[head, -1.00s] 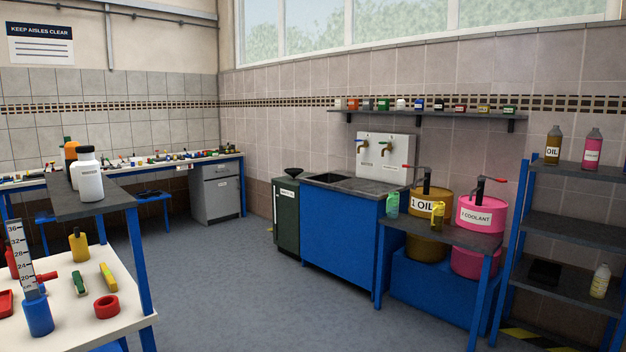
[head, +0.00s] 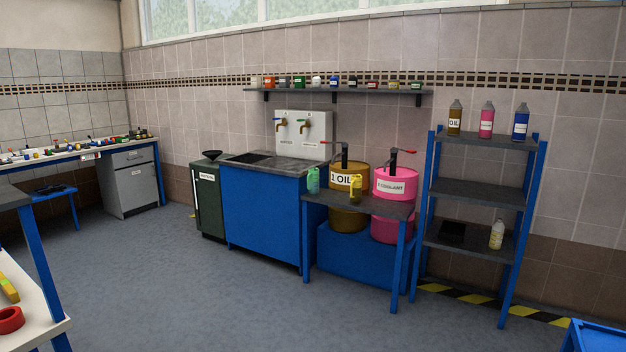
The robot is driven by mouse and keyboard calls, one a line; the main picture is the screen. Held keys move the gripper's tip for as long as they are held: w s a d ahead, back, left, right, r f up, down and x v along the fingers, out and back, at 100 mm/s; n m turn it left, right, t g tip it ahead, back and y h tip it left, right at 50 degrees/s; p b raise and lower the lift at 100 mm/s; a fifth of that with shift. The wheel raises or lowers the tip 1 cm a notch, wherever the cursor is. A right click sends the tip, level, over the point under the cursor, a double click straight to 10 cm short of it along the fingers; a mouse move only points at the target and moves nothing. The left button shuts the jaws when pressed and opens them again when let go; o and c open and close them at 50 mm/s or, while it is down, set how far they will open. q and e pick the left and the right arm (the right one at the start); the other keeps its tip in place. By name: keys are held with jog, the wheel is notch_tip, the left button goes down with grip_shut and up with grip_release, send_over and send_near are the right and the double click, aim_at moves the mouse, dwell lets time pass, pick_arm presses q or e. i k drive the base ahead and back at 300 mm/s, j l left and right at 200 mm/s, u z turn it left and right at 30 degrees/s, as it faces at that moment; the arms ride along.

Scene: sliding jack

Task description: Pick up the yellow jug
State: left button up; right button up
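A small yellow jug (head: 355,189) stands upright on the dark top of a low blue-legged stand (head: 385,208), in front of the yellow oil drum (head: 344,178). A similar green jug (head: 313,180) stands to its left on the same stand. The yellow jug is across the floor from me, in the middle of the head view. Neither of my grippers shows in this view.
A pink coolant drum (head: 396,184) stands right of the oil drum. A blue sink cabinet (head: 262,213) is at left, a blue-framed shelf rack (head: 479,190) at right. The grey floor (head: 200,290) in front is clear. A white table (head: 38,318) edges in at lower left.

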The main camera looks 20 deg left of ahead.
aim_at(356, 184)
jog(key=i+j+u, duration=0.15)
jog(key=i, duration=0.25)
jog(key=i+j+u, duration=0.15)
jog(key=i, duration=0.25)
jog(key=i+z, duration=0.2)
jog(key=i, duration=0.35)
jog(key=i+j+z, duration=0.1)
jog(key=i+z, duration=0.15)
jog(key=i, duration=0.3)
jog(key=i+j+z, duration=0.2)
jog(key=i, duration=0.35)
jog(key=i+l+z, duration=0.1)
jog(key=i, duration=0.75)
jog(key=i+l, duration=0.15)
jog(key=i, duration=0.7)
jog(key=l+z, duration=0.05)
